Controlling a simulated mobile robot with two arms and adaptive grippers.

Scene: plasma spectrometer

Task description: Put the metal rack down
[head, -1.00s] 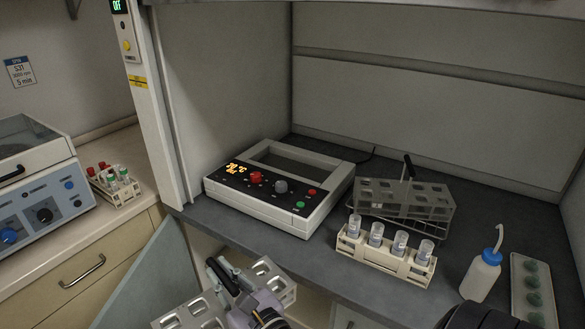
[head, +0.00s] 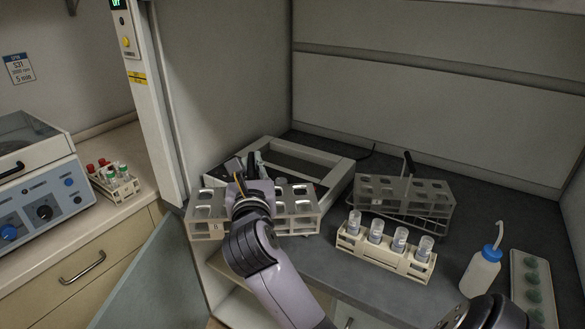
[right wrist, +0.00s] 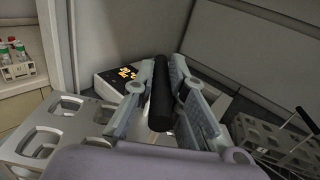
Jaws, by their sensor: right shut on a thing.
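A grey metal rack (head: 300,207) with rows of large holes hangs from my right gripper (head: 247,168). The gripper is shut on the rack's black handle, which shows between the fingers in the right wrist view (right wrist: 162,100). The rack is in front of the heating block (head: 342,188) and hides most of its control panel. I cannot tell whether it touches the block. The rack's middle is hidden behind my wrist. A second metal rack (head: 434,200) with a black handle stands on the hood's dark worktop to the right. My left gripper is not in view.
A cream rack (head: 389,260) with several capped vials stands in front of the second metal rack. A wash bottle (head: 481,272) and a tray of green items (head: 532,290) are at right. The hood post (head: 152,100) is at left.

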